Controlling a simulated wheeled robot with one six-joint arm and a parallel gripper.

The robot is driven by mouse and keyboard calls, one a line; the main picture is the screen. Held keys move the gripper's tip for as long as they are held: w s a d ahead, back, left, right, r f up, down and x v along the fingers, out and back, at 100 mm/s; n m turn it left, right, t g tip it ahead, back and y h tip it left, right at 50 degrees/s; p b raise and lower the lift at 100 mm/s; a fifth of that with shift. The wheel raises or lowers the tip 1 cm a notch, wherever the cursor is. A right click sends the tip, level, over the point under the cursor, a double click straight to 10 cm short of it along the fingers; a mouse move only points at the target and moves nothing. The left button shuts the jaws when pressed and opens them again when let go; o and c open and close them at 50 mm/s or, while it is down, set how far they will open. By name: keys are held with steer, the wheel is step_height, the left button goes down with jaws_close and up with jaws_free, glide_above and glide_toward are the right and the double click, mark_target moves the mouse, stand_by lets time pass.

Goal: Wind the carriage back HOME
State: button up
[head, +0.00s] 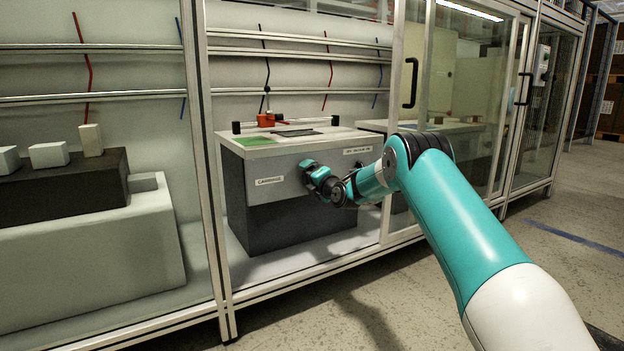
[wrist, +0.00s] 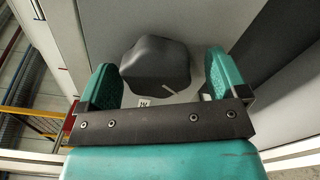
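The red carriage (head: 266,120) sits on a thin rail on top of the grey bench, left of the rail's middle. It stands behind the gap between a green patch (head: 254,140) and a dark plate (head: 295,133). A black lobed knob (wrist: 155,66) with a white pointer line shows in the wrist view on the grey front panel; in the head view my gripper hides it. My gripper (head: 316,178) is at the bench front, right of the "CARRIAGE" label (head: 269,181). Its two teal fingers (wrist: 158,70) are spread either side of the knob, with gaps visible.
Black end blocks stand at the rail's left (head: 236,128) and right (head: 335,121). A framed enclosure with a post (head: 208,170) surrounds the bench. A glazed door with a black handle (head: 410,83) is right. A dark block (head: 70,185) with pale cubes stands left.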

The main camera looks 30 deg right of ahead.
steer(key=shift+r, duration=0.1)
steer(key=s+p, duration=0.4)
steer(key=s, duration=1.3)
steer(key=shift+s, duration=0.2)
